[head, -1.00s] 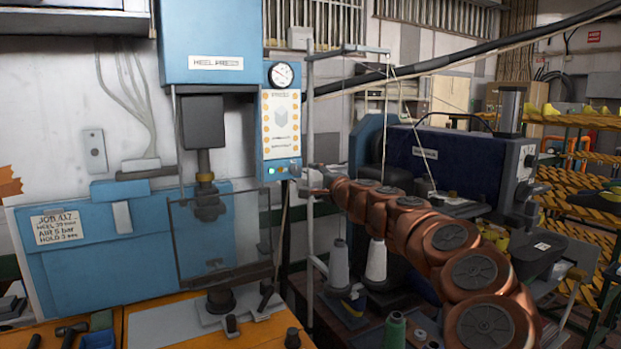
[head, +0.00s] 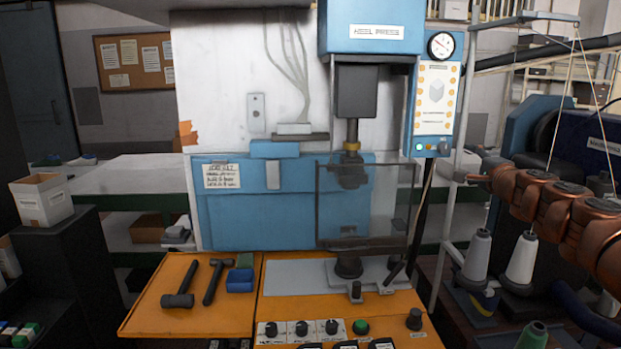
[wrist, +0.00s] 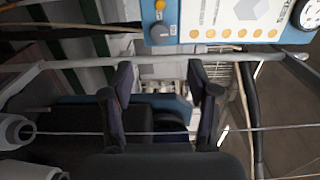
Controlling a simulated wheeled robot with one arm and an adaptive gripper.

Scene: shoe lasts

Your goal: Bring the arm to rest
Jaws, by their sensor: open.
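My copper-coloured arm reaches in from the right edge of the head view, in front of the thread stand. My gripper (head: 472,178) is at its left end, beside the stand's upright pole; whether it touches the pole I cannot tell. In the wrist view the two dark fingers of my gripper (wrist: 160,76) stand apart with nothing between them. Behind the gap are a blue machine part and a pale background, both unclear.
The heel press (head: 368,190) has a clear guard and a control panel (head: 436,100). Thread cones (head: 476,256) stand below my arm. A thin line (wrist: 250,130) crosses the wrist view. Hammers (head: 180,298) and a blue block (head: 240,280) lie on the orange bench (head: 145,312).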

